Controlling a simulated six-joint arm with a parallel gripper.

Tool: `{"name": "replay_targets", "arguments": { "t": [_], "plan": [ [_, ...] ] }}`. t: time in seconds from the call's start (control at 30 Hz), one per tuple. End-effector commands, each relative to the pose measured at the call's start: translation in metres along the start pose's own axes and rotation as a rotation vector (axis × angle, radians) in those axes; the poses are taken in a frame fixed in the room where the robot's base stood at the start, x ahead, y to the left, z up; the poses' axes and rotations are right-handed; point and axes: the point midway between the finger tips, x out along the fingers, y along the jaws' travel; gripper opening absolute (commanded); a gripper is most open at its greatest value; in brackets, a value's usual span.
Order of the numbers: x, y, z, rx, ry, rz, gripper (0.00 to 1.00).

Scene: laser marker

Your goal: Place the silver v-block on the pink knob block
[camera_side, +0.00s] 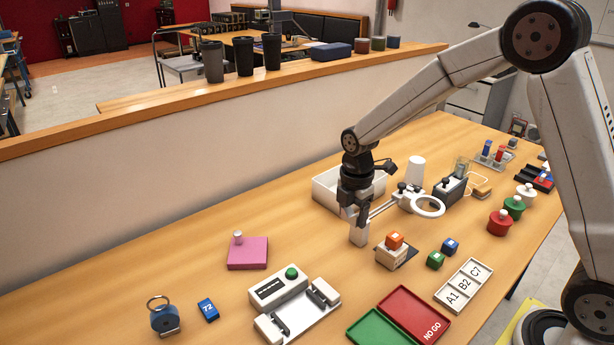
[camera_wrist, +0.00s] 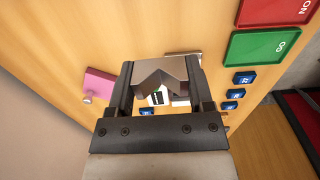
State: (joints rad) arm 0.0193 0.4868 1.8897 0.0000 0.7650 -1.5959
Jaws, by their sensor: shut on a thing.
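My gripper (camera_side: 358,216) is shut on the silver v-block (camera_side: 359,235), held near the table in front of the white bin. In the wrist view the v-block (camera_wrist: 161,72) sits between my two fingers (camera_wrist: 160,88), its V notch visible. The pink knob block (camera_side: 247,253) lies flat on the table to the left, its pale knob (camera_side: 238,237) upright and nothing on it. The pink block also shows in the wrist view (camera_wrist: 99,83), left of my fingers and apart from the v-block.
A white fixture with a green button (camera_side: 291,272) stands right of the pink block. A blue ring-topped object (camera_side: 164,318) and blue 72 block (camera_side: 208,310) lie in front. An orange-topped block (camera_side: 394,241) is near my gripper. Clear table lies between gripper and pink block.

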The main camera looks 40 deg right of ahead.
Motion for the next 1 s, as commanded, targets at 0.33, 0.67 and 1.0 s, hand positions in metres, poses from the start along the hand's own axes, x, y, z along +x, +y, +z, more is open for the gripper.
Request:
{"name": "replay_targets", "arguments": {
  "t": [0.33, 0.67, 1.0],
  "plan": [
    [-0.011, 0.012, -0.064, -0.005, 0.000, 0.002, 0.08],
    [-0.022, 0.013, -0.128, 0.003, 0.001, 0.001, 0.08],
    [-0.023, 0.014, -0.138, 0.007, 0.001, 0.000, 0.08]
  ]
}}
